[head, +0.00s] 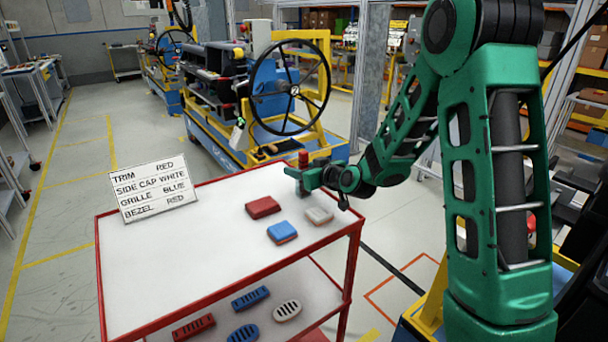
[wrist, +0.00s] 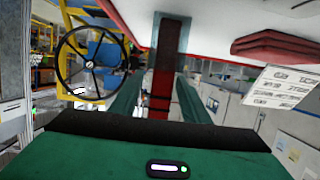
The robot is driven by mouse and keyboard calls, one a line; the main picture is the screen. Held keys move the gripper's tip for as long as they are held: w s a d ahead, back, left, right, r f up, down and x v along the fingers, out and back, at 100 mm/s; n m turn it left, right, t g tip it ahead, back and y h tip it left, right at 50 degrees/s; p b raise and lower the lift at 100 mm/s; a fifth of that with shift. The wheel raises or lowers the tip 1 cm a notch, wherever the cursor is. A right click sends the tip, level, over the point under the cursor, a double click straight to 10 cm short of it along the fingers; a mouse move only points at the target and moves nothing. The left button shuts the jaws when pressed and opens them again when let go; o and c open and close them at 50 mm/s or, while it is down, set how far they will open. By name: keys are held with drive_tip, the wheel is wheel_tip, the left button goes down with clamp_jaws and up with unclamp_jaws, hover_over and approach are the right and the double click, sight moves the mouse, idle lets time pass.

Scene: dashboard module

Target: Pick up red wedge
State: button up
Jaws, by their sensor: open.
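A red wedge-like block (head: 262,207) lies flat on the white top of a red-rimmed cart (head: 150,265). It also shows at the upper right of the wrist view (wrist: 285,46). My gripper (head: 308,176) is open at the cart's far right side, beyond and to the right of the red block, apart from it. In the wrist view its two green fingers (wrist: 160,100) are spread. A dark red upright piece (head: 303,158) shows at my gripper in the head view. A red and grey upright shape stands between the fingers in the wrist view; I cannot tell what it is.
A blue block (head: 282,232) and a whitish block (head: 319,215) lie near the red one. A label card (head: 155,188) stands at the cart's left. Slotted red, blue and pale parts lie on the lower shelf. A steering wheel rig (head: 290,90) stands behind. The cart top's front left is clear.

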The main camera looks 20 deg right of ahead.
drive_tip(key=shift+x, duration=0.95)
clamp_jaws()
